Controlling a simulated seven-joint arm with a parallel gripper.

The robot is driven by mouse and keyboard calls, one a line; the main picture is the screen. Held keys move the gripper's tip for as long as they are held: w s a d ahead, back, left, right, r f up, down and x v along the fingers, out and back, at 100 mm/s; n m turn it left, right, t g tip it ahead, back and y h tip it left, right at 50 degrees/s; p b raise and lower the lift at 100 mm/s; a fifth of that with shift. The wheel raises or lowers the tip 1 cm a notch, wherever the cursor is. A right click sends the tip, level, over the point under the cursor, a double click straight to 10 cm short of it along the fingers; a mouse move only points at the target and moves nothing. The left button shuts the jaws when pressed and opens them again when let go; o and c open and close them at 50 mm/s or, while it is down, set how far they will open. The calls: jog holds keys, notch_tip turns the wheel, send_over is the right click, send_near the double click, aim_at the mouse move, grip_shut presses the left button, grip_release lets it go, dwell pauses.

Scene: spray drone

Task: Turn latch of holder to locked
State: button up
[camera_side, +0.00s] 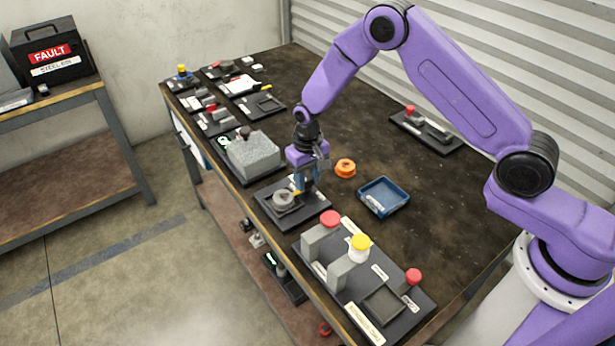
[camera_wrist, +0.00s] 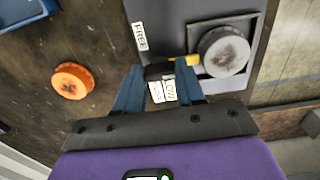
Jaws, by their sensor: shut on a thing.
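The holder (camera_side: 315,216) is a dark plate near the table's front edge, with a round grey part (camera_side: 284,200) on it. In the wrist view the grey part (camera_wrist: 225,52) sits at the right. The latch (camera_wrist: 185,60) is a bar, yellow beside the grey part and dark toward my fingers. My gripper (camera_side: 306,188) points down over the holder, its blue fingers (camera_wrist: 158,80) shut on the dark end of the latch. A "FREE" label (camera_wrist: 140,36) is above the latch in the wrist view. White labels (camera_wrist: 162,92) below it are partly covered and hard to read.
An orange ring-like part (camera_side: 345,168) and a blue tray (camera_side: 383,197) lie beside the holder. A grey block (camera_side: 253,155) stands on its other side. A board with red and yellow knobs (camera_side: 360,241) is in front.

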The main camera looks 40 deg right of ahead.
aim_at(307, 180)
jog(key=o, duration=1)
jog(key=shift+o, duration=0.2)
notch_tip(307, 180, up, 18)
jog(key=shift+f, duration=0.25)
